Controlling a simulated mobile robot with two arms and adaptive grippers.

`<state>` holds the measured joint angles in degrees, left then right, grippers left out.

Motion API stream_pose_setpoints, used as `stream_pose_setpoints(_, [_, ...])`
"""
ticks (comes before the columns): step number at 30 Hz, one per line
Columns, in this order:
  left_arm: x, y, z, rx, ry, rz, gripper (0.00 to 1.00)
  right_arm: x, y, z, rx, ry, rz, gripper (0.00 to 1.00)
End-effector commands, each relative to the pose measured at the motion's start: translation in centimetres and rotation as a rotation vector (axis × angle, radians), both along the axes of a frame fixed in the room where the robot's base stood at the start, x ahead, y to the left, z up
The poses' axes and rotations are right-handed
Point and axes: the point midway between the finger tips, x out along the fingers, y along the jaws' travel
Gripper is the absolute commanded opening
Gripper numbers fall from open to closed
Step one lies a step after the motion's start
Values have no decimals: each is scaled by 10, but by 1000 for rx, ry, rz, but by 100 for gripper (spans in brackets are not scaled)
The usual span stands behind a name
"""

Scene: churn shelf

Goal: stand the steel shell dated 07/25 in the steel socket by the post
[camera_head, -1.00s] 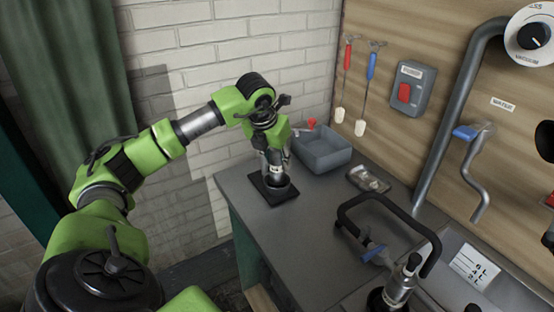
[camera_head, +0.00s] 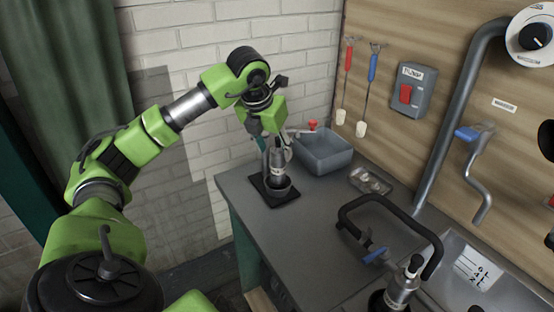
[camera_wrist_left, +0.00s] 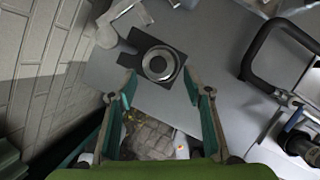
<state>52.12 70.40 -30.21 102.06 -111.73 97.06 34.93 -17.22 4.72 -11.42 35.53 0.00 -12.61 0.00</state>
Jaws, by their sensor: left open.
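A slim steel shell (camera_head: 279,158) with a pale label appears to stand upright in the round steel socket (camera_head: 277,190) on a black base plate; I cannot read its date. In the left wrist view the socket (camera_wrist_left: 160,65) is a bright ring with a grey round middle, just beyond my fingertips. The post beside it is partly hidden by my gripper. My left gripper (camera_head: 268,143) is open, above the socket, and its fingers (camera_wrist_left: 162,88) stand apart with nothing gripped between them. My right gripper is not in view.
A grey basin (camera_head: 324,153) stands behind the socket against the wall. A small metal tray (camera_head: 370,181) lies to its right. A black looped handle (camera_head: 388,205) and a black-topped steel piece (camera_head: 402,288) stand nearer on the bench. The bench between is clear.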

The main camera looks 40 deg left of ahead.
Motion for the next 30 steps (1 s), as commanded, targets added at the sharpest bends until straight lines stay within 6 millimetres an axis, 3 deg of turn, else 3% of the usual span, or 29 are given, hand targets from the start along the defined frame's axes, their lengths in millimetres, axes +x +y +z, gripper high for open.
stream_pose_setpoints(3, [-8,-3,24,1,-4,-1,46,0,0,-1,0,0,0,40])
stream_pose_setpoints(9, [-18,-6,48,-1,-2,-2,46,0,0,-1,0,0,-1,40])
stream_pose_setpoints(30, [-21,-6,54,0,1,-1,46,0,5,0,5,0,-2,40])
